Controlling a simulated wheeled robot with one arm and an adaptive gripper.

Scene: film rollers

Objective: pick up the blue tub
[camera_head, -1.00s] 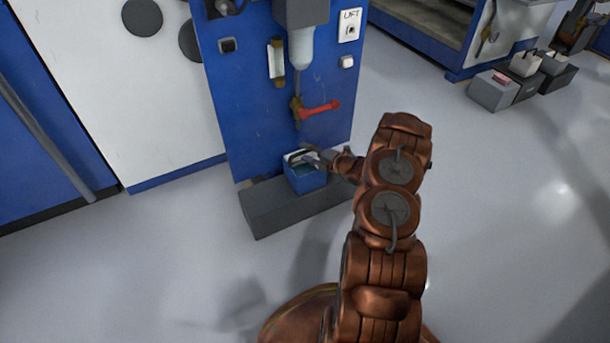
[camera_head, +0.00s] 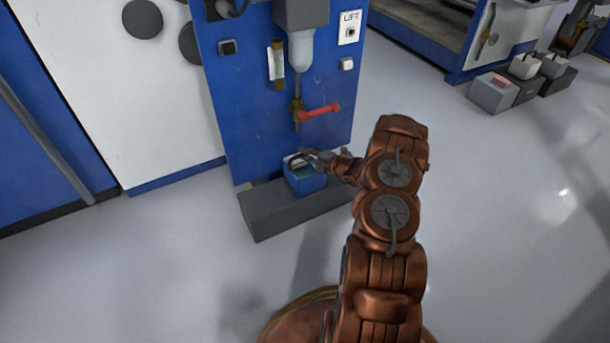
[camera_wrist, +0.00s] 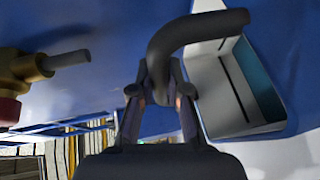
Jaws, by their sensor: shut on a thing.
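The blue tub (camera_head: 304,181) is on the dark grey block at the foot of the blue machine panel. In the head view it looks upright, and I cannot tell whether it touches the block. My gripper (camera_head: 318,158) is at the tub's top, shut on its dark handle. In the wrist view my gripper (camera_wrist: 160,88) has its fingers closed around the curved dark handle (camera_wrist: 190,35).
The dark grey block (camera_head: 268,214) lies on the pale floor. Above the tub, a red-handled valve (camera_head: 318,110) sticks out from the blue panel (camera_head: 250,110). Several grey boxes (camera_head: 493,94) stand at the far right. The floor to the right is clear.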

